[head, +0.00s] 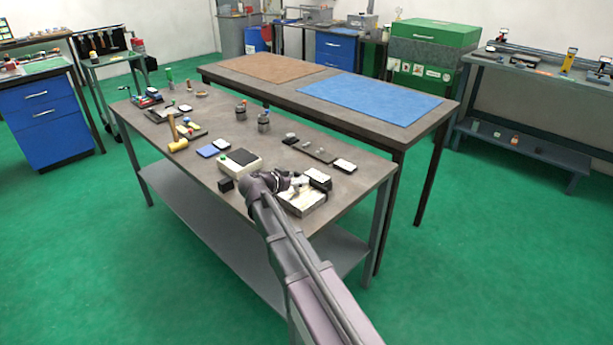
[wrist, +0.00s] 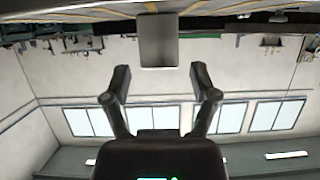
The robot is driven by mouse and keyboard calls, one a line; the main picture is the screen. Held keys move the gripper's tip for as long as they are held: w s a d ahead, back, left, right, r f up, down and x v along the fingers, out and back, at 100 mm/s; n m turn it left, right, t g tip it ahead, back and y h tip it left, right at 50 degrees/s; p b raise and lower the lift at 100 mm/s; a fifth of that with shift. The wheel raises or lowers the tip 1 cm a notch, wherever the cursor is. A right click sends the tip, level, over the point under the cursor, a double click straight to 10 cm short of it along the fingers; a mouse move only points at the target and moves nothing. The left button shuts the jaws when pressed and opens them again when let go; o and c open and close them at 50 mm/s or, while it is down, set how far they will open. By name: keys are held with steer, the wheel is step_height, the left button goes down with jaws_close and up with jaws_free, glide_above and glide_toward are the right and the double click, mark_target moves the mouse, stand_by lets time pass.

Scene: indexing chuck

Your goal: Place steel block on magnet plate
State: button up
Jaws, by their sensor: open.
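A small dark block (head: 226,184), seemingly the steel block, stands near the table's front edge in the head view. In the upside-down wrist view a grey square block (wrist: 158,40) lies ahead of my gripper (wrist: 160,80), about centred between the fingertips and apart from them. The fingers are spread with nothing between them. In the head view my gripper (head: 257,183) is low over the front of the table, right of the dark block. A cream base with a dark top plate (head: 240,160), possibly the magnet plate, lies just behind the block.
A shallow tray (head: 318,207) is right of my gripper, partly hidden by my arm. A blue pad (head: 207,151), a yellow mallet (head: 177,145) and dark pots (head: 263,123) share the grey table (head: 345,160). A second table with a blue mat (head: 370,97) stands behind.

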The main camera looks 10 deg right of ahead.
steer(key=p+v, duration=0.2)
steer(key=v, duration=0.6)
stand_by(0.4)
steer(key=shift+a, duration=0.1)
